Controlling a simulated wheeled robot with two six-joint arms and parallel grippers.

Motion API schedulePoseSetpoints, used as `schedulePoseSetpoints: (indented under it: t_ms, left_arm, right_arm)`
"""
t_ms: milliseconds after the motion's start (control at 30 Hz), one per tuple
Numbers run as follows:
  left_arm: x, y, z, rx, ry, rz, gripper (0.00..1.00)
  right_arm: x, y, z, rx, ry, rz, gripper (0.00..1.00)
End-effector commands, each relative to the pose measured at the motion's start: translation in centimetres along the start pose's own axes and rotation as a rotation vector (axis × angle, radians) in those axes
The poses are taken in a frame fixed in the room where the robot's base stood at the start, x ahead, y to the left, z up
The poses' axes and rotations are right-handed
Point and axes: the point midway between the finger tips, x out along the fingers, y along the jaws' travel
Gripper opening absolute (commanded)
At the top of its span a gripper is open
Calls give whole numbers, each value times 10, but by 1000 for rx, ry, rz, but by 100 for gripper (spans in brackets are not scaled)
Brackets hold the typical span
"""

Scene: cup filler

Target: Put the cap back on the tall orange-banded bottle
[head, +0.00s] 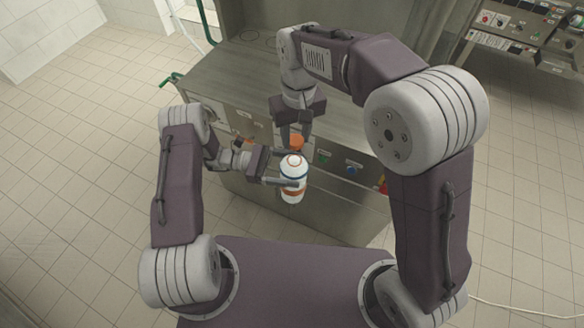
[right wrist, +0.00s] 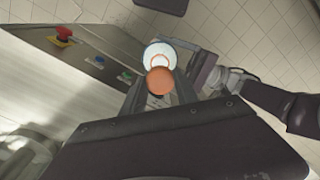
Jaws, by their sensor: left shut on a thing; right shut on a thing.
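The tall white bottle (head: 293,177) has an orange band and a blue band and stands upright in my left gripper (head: 284,183), which is shut around its body. Its open white mouth faces up. The orange cap (head: 296,142) is in my right gripper (head: 293,150), just above and behind the bottle's mouth in the head view. In the right wrist view the cap (right wrist: 160,80) is between the fingertips and overlaps the near edge of the bottle top (right wrist: 160,55). The cap looks apart from the mouth, but the exact gap is hard to tell.
A steel cabinet (head: 330,203) with a worktop stands just behind the bottle. Its front has knobs and a red emergency button (right wrist: 64,34). Tiled floor lies open around.

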Motion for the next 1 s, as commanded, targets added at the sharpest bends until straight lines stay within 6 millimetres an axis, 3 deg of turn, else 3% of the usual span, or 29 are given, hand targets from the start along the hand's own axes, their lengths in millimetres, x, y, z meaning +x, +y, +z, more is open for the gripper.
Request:
schedulePoseSetpoints:
  t_ms: [267,633,1000]
  left_arm:
    - [0,0,2,1,-4,0,4]
    - [0,0,2,1,-4,0,4]
    - [0,0,2,1,-4,0,4]
  right_arm:
    - [3,1,0,2,-1,0,0]
    - [36,1,0,2,-1,0,0]
    - [40,1,0,2,1,0,0]
